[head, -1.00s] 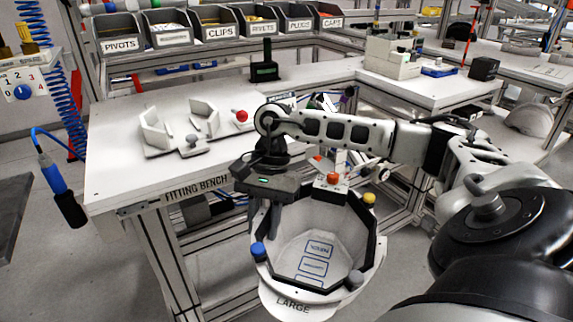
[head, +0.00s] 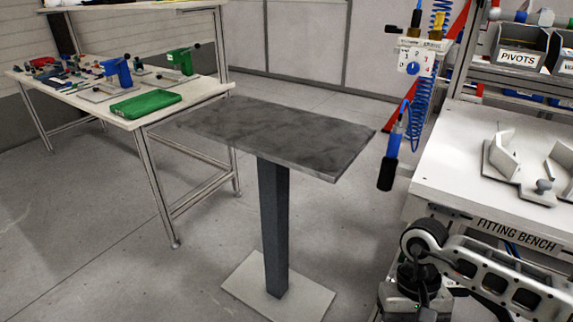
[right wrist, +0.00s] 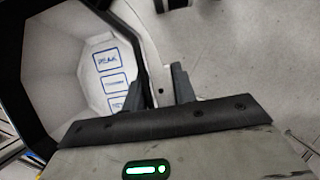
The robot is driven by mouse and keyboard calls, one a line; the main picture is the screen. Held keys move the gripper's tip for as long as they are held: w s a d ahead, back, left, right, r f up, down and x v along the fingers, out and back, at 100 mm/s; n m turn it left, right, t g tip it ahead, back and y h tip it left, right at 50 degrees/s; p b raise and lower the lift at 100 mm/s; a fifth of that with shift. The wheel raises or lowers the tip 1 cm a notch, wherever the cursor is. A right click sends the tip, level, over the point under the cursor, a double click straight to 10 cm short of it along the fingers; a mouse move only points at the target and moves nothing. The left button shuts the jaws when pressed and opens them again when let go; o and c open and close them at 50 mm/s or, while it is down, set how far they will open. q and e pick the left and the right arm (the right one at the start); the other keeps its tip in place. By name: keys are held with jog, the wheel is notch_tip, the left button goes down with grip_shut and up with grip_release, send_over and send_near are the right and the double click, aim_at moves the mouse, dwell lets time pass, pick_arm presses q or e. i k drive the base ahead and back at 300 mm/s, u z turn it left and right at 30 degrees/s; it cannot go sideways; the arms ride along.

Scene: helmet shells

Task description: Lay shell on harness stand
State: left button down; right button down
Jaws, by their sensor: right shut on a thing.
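The white helmet shell (right wrist: 62,65) shows in the right wrist view, its hollow inside facing the camera, with blue-outlined labels and a dark rim. My right gripper (right wrist: 163,85) is shut on the shell's wall, one finger on each side of it. In the head view only the right forearm and wrist show at the bottom right; the fingers and the shell are below the frame. A white fixture with upright curved walls and a grey knob (head: 510,160) stands on the fitting bench; I cannot tell whether it is the harness stand. My left gripper is out of view.
A grey-topped pedestal table (head: 275,130), empty, stands mid-view. A work table (head: 195,95) with blue and green tools and a green case is at the left. A blue hose tool (head: 390,150) hangs beside the fitting bench (head: 455,165). Open floor lies in front.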

aim_at(251, 124)
jog(key=u, duration=2)
jog(key=i, duration=2.7)
jog(key=z, duration=2.9)
